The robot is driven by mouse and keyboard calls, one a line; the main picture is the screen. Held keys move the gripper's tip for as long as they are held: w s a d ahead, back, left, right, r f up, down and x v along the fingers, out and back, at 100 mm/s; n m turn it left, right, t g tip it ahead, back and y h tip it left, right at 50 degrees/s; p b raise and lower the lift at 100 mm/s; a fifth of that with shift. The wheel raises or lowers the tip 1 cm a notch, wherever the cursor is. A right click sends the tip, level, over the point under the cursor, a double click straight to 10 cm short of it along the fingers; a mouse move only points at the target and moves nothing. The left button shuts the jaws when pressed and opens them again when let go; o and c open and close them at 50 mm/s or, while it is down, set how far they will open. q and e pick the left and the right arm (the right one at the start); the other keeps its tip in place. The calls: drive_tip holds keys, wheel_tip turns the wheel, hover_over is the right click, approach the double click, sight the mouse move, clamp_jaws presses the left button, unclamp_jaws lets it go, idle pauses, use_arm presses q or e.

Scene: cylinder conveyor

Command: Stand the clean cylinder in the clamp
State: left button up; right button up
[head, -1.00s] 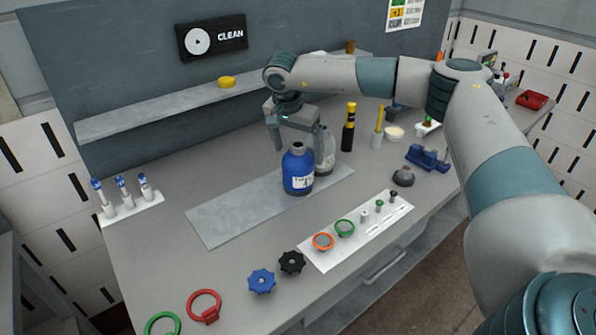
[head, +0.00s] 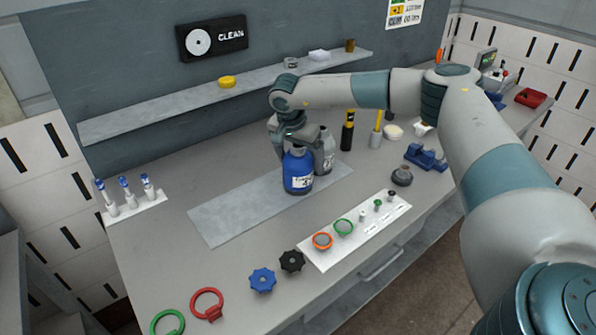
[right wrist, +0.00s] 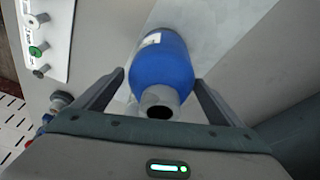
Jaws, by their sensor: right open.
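A blue cylinder (head: 297,178) with a white label and open dark neck stands upright on the grey mat (head: 225,212). A grey cylinder (head: 325,152) stands close behind it to the right. The label print is too small to read, so I cannot tell which is clean. My right gripper (head: 289,148) is lowered over the blue cylinder, open. In the right wrist view the blue cylinder (right wrist: 160,68) lies between the two spread fingers (right wrist: 162,92), with no clear grip. A blue vise-like clamp (head: 425,157) stands at the right of the bench, empty. My left gripper is out of view.
A white strip (head: 320,262) with rings and small fittings lies in front, beside black (head: 291,262) and blue (head: 262,281) knobs. A dark round item (head: 402,176) sits in front of the clamp. Yellow-topped tools (head: 348,130) stand behind. The mat's left part is clear.

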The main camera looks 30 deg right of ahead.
sight(300, 147)
drive_tip(key=c, duration=1.8)
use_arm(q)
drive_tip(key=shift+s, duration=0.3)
use_arm(e)
drive_tip(key=shift+w+r, duration=0.1)
drive_tip(key=shift+c, duration=1.3)
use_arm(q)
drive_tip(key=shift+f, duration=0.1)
use_arm(e)
drive_tip(key=shift+r, duration=0.1)
drive_tip(key=shift+r+b, duration=0.35)
drive_tip(key=shift+r, duration=0.1)
wheel_tip(300, 147, up, 3)
drive_tip(key=shift+b, duration=0.8)
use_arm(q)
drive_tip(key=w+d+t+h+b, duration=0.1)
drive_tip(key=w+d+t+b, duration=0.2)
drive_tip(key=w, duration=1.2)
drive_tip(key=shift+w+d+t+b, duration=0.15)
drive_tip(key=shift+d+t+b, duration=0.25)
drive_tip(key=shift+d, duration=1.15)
use_arm(e)
drive_tip(key=s+d+r, duration=0.4)
drive_tip(key=s+r, duration=0.3)
drive_tip(key=s, duration=0.3)
drive_tip(key=shift+s+d, duration=0.35)
